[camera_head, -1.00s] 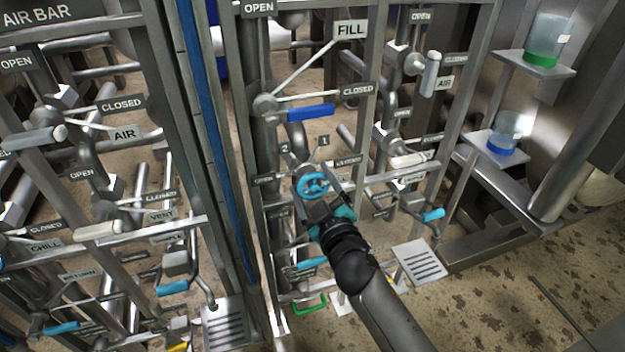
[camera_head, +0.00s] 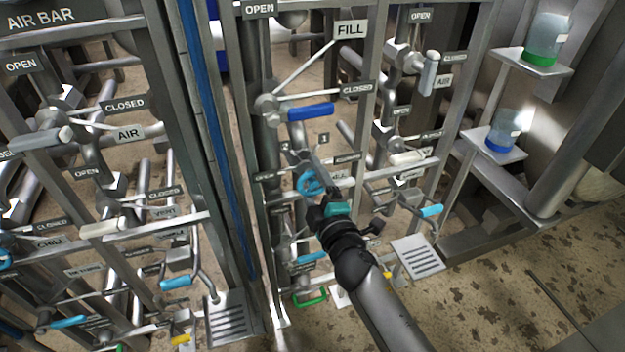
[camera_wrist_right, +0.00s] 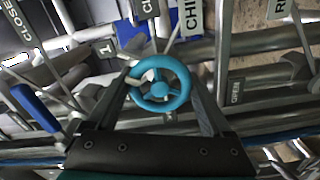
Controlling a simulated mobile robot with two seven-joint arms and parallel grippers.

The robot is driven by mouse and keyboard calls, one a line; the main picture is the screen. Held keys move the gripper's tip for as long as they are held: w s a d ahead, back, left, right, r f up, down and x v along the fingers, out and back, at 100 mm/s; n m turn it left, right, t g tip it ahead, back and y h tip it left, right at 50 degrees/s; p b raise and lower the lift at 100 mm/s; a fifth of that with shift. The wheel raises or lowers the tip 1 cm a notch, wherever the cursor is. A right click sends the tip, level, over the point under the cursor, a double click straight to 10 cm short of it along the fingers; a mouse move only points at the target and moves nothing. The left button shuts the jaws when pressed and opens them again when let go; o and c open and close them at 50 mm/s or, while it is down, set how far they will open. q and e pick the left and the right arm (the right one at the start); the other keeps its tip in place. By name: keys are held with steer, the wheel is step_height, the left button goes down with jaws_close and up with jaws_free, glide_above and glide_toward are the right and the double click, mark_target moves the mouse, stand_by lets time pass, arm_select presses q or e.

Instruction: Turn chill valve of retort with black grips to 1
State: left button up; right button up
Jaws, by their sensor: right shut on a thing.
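The chill valve is a small light-blue handwheel (camera_head: 310,184) on the pipework of the middle rack, below the FILL lever. My right gripper (camera_head: 313,187) reaches it from the lower right and is shut on its rim. In the right wrist view the wheel (camera_wrist_right: 160,84) sits between the two dark fingers of my right gripper (camera_wrist_right: 163,88), with a CHILL label (camera_wrist_right: 190,16) above it. A small plate marked 1 (camera_head: 323,138) stands above the wheel in the head view. The wheel's pointer is too small to read. My left gripper is not in view.
A blue-grip FILL lever (camera_head: 310,112) lies just above the wheel. Steel rack posts and pipes crowd both sides. A light-blue lever (camera_head: 431,210) and a slotted grey plate (camera_head: 418,256) are to the right of my arm.

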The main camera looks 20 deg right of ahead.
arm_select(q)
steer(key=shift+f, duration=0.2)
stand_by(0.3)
arm_select(e)
steer(key=o, duration=1)
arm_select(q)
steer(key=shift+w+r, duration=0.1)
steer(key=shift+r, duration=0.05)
arm_select(e)
steer(key=shift+o, duration=0.7)
steer(key=shift+s, duration=0.1)
steer(key=shift+s, duration=0.6)
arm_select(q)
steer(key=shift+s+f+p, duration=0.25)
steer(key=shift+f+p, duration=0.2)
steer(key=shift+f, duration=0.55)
arm_select(e)
steer(key=s, duration=1.4)
steer(key=shift+d, duration=0.25)
